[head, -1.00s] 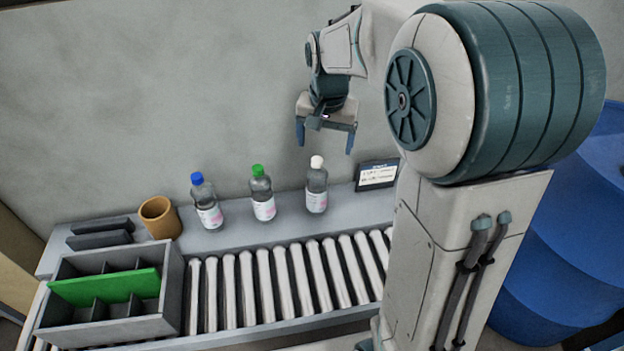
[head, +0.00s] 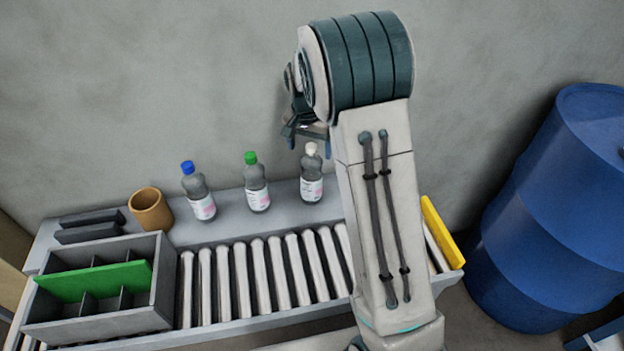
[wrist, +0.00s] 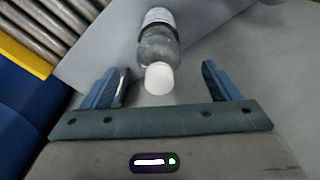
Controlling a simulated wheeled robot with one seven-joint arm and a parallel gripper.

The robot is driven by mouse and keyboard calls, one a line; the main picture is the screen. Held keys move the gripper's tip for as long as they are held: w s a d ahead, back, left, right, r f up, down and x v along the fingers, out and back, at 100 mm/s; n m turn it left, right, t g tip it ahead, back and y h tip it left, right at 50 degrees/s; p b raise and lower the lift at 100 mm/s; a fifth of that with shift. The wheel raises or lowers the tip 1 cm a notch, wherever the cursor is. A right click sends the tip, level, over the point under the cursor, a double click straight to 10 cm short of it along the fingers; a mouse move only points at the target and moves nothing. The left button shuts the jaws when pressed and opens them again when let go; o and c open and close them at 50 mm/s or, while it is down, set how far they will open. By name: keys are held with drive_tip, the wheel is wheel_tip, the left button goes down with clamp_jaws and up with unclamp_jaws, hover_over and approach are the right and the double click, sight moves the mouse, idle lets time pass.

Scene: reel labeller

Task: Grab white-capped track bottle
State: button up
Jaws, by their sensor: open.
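The white-capped bottle (head: 312,180) stands upright on the grey ledge behind the roller track, right of the green-capped bottle (head: 257,184) and the blue-capped bottle (head: 198,192). In the wrist view the white-capped bottle (wrist: 158,50) shows with its cap toward me, between the lines of the two fingers. My gripper (wrist: 160,88) is open and empty, with the cap near the gap between its fingertips. In the head view my gripper (head: 305,138) is just above the bottle, partly hidden by my arm. I cannot tell whether it touches the cap.
A divided grey crate (head: 160,290) with a green panel stands at the left on the rollers (head: 262,280). A tan cup (head: 150,210) stands behind it. A yellow bar (head: 441,232) marks the track's right end. A blue barrel (head: 550,210) stands at the right.

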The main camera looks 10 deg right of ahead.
sight(312, 156)
drive_tip(key=f, duration=0.3)
drive_tip(key=w+d+f, duration=0.1)
drive_tip(key=f, duration=0.1)
drive_tip(key=shift+f, duration=0.25)
drive_tip(key=shift+a, duration=0.1)
drive_tip(key=c, duration=1.6)
drive_tip(key=shift+r, duration=0.1)
clamp_jaws()
drive_tip(key=shift+r, duration=0.1)
